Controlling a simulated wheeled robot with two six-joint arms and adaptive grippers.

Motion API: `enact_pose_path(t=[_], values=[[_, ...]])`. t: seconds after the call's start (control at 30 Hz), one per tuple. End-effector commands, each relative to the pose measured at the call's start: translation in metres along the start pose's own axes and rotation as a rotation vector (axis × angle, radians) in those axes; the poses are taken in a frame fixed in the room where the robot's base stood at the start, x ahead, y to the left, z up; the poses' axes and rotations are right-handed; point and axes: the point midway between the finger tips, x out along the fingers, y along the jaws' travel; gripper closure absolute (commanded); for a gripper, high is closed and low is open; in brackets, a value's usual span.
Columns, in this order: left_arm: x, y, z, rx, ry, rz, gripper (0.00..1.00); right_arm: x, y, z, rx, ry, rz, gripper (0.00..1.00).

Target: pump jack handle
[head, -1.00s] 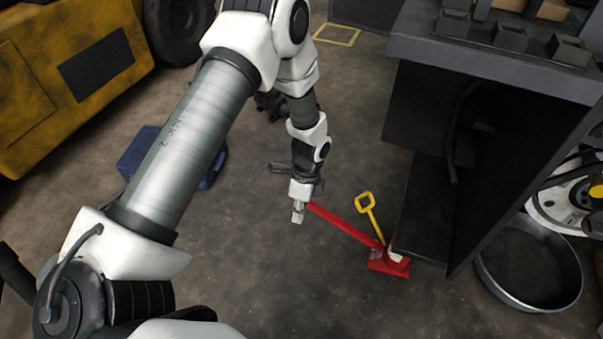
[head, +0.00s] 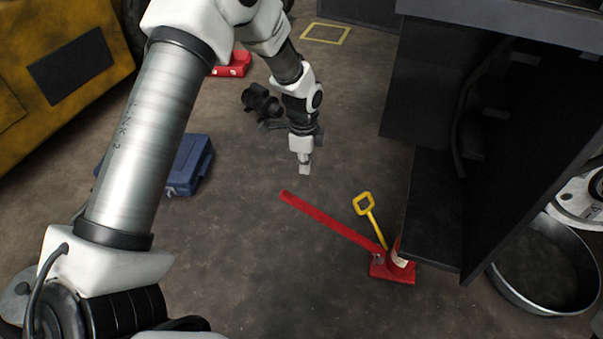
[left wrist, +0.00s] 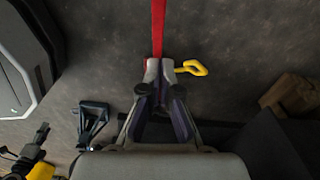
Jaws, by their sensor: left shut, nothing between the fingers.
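The red jack (head: 393,267) stands on the floor against the dark forklift body. Its long red handle (head: 325,220) slants up and to the left from the base. A thinner yellow handle (head: 370,219) with a loop end rises beside it. My left gripper (head: 304,171) is shut and empty, up and to the right of the red handle's free end and apart from it in the head view. In the left wrist view the red handle (left wrist: 158,28) runs upward past the closed fingertips (left wrist: 159,66), and the yellow loop (left wrist: 193,68) is right of them. My right gripper is not seen.
The dark forklift body (head: 431,205) stands right of the jack, with a metal ring (head: 545,272) further right. A blue case (head: 190,165), a black part (head: 261,101) and a red item (head: 236,65) lie on the floor to the left. Floor in front is clear.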

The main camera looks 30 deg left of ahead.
Motion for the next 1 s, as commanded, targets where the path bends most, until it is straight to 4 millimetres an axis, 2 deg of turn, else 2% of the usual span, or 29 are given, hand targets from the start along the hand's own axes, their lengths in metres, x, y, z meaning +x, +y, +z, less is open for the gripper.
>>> enact_pose_path(t=[0.03,0.1,0.37,0.43,0.6,1.0], values=[[0.017,0.001,0.001,0.000,-0.001,0.003,1.00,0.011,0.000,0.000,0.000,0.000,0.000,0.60],[0.032,0.001,0.001,0.000,-0.002,0.003,1.00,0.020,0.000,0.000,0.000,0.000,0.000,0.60],[0.090,0.001,0.001,0.000,-0.001,0.002,1.00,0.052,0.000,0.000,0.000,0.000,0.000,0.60],[0.101,0.001,0.008,-0.002,0.001,0.001,1.00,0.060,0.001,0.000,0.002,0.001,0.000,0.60],[0.114,0.001,0.021,-0.001,0.000,0.001,1.00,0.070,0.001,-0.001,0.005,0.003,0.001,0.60],[0.115,0.000,0.024,0.000,-0.001,0.000,1.00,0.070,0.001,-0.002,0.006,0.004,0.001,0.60]])
